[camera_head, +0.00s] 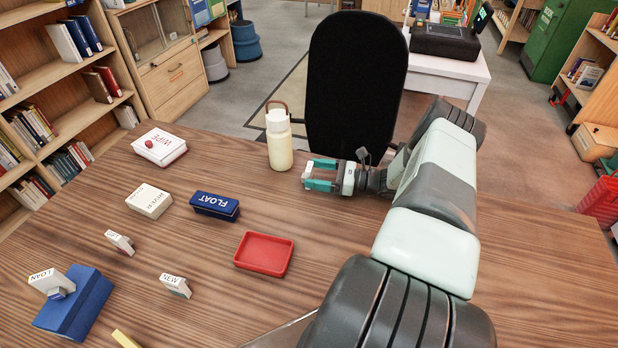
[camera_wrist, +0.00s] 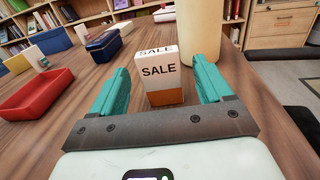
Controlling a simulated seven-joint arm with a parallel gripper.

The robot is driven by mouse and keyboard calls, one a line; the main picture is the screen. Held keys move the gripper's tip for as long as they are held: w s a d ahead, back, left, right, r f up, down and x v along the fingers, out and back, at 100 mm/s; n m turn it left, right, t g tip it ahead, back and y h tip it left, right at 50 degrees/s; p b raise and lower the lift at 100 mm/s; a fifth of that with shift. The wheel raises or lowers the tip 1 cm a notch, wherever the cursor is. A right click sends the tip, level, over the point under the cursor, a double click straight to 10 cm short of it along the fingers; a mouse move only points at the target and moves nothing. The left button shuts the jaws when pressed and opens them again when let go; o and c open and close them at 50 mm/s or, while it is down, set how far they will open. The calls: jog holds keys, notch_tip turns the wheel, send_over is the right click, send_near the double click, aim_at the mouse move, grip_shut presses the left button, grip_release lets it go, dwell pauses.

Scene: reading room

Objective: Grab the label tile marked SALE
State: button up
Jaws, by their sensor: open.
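The SALE label tile (camera_wrist: 163,72) is a small white upright block with an orange-brown foot, marked SALE on its front and top. In the wrist view it stands on the table between the two teal fingers of my gripper (camera_wrist: 158,88), with a visible gap on each side. In the head view my gripper (camera_head: 321,175) is open, low over the table beside the cream bottle. The tile is hard to make out between the fingers there.
The cream bottle (camera_head: 279,143) stands just beyond the tile. A red tray (camera_head: 264,254), blue FLOAT box (camera_head: 214,206), WIPE box (camera_head: 159,147), white box (camera_head: 149,201), NEW tile (camera_head: 175,285), another tile (camera_head: 120,242) and LOAN tile (camera_head: 46,280) by a blue box (camera_head: 78,308) lie left.

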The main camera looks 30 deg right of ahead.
jog(key=x, duration=0.2)
jog(key=shift+w+a, duration=0.2)
jog(key=shift+w, duration=0.05)
jog(key=shift+c, duration=0.3)
jog(key=c, duration=1)
jog(key=shift+r, duration=0.1)
